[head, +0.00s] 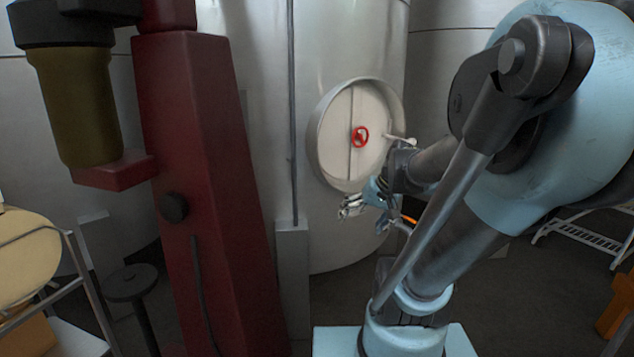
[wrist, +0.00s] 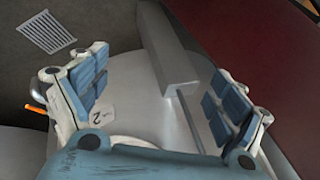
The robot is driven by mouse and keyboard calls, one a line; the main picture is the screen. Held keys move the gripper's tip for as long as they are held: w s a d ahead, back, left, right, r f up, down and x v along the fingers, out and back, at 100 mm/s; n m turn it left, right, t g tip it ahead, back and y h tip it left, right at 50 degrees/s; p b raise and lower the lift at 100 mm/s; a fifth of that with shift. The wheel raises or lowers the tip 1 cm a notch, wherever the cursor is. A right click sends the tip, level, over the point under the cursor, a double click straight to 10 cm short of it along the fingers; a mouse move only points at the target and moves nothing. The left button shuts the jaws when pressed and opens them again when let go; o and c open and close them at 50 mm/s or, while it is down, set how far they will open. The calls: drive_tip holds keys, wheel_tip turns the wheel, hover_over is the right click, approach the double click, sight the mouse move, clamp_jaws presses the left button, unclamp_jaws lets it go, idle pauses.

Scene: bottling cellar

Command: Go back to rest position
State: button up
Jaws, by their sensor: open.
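My gripper (head: 364,206) is at the end of my folded arm, in front of the lower part of a large steel tank (head: 260,60) in the head view. In the wrist view my gripper (wrist: 165,98) has its two blue-padded fingers spread wide apart. Nothing is between the fingers except the view of the grey tank and a grey post (wrist: 160,50) beyond. Part of the wrist is hidden behind my arm links.
A dark red machine column (head: 205,190) stands close at left, with a yellow-brown cylinder (head: 80,105) above. A dark round-topped stand (head: 130,283) and a metal frame (head: 85,275) are at lower left. A white rack (head: 590,238) stands on the floor at right. A floor grate (wrist: 46,32) shows in the wrist view.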

drive_tip(key=s+d+f+g+h, duration=0.1)
drive_tip(key=s+d+f+h, duration=0.3)
drive_tip(key=s, duration=0.7)
drive_tip(key=shift+d+f+g, duration=0.3)
drive_tip(key=shift+d+f, duration=0.6)
drive_tip(key=shift+d, duration=0.2)
drive_tip(key=shift+w+f, duration=0.2)
drive_tip(key=shift+w, duration=0.25)
